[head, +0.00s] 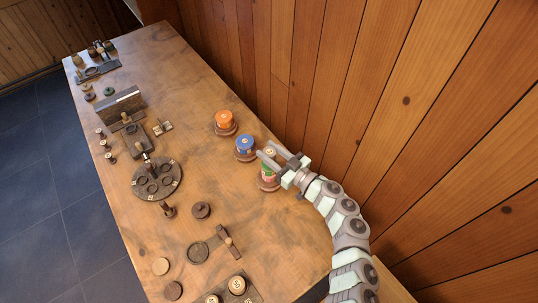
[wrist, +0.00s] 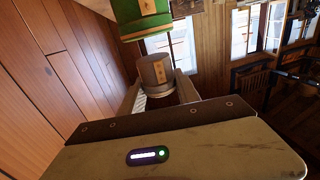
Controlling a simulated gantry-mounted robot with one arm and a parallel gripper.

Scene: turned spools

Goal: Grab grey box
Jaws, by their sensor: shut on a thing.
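No grey box shows as such; the grey thing in view is a round grey spool with a tan label. In the wrist view the grey spool (wrist: 155,70) sits between my fingers, with a green spool (wrist: 140,12) just beyond it. In the head view the grey spool (head: 269,152) is at the top of a stack on a peg, above the green spool (head: 266,167). My gripper (head: 270,158) reaches in from the right and is shut on the grey spool. My fingers hide part of it. I cannot tell whether it touches the green spool.
Pegs with a blue spool (head: 244,142) and an orange spool (head: 224,117) stand further back along the wooden wall (head: 400,120). A round dark tray (head: 153,188) and a dark upright rack (head: 121,106) stand to the left. The table (head: 245,212) is clear in front of the stack.

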